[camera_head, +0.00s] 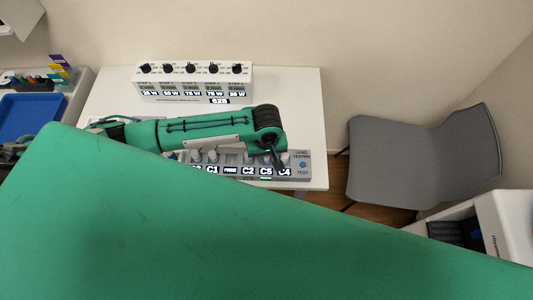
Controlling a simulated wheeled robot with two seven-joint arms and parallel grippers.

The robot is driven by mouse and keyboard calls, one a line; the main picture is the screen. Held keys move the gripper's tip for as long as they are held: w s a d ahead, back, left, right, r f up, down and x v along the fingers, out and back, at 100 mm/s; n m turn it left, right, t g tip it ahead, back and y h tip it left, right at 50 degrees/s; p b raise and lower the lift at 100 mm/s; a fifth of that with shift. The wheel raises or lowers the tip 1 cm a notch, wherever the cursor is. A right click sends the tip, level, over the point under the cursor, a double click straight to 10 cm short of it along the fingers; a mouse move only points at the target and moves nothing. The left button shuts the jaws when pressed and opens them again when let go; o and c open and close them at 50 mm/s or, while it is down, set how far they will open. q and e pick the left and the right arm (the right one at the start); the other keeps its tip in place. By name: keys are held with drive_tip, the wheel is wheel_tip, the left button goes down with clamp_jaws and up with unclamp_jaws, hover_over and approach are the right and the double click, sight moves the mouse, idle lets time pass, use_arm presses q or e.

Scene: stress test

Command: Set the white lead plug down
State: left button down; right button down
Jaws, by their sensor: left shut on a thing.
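My left gripper (277,161) reaches over the right part of the grey lead tester (303,156), above the C5 and C4 labels. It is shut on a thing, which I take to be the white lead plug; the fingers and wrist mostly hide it. Pale plugs or knobs stand in a row on the tester, with one pale piece (285,157) just right of the fingers. I cannot tell whether the held plug touches the tester. My right gripper is not in view.
A white box with several black knobs (189,69) stands at the back of the white table (296,100). The table is clear at right behind the tester. A blue tray (30,117) lies at left. A grey chair (392,160) stands at right. My green arm covers the foreground.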

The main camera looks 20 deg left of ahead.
use_arm(q)
drive_tip(key=c, duration=1.3)
unclamp_jaws()
drive_tip(key=shift+f, duration=0.1)
drive_tip(key=shift+o, duration=0.2)
drive_tip(key=shift+r, duration=0.5)
wheel_tip(320, 180, up, 11)
drive_tip(key=b, duration=0.2)
drive_tip(key=shift+r, duration=0.15)
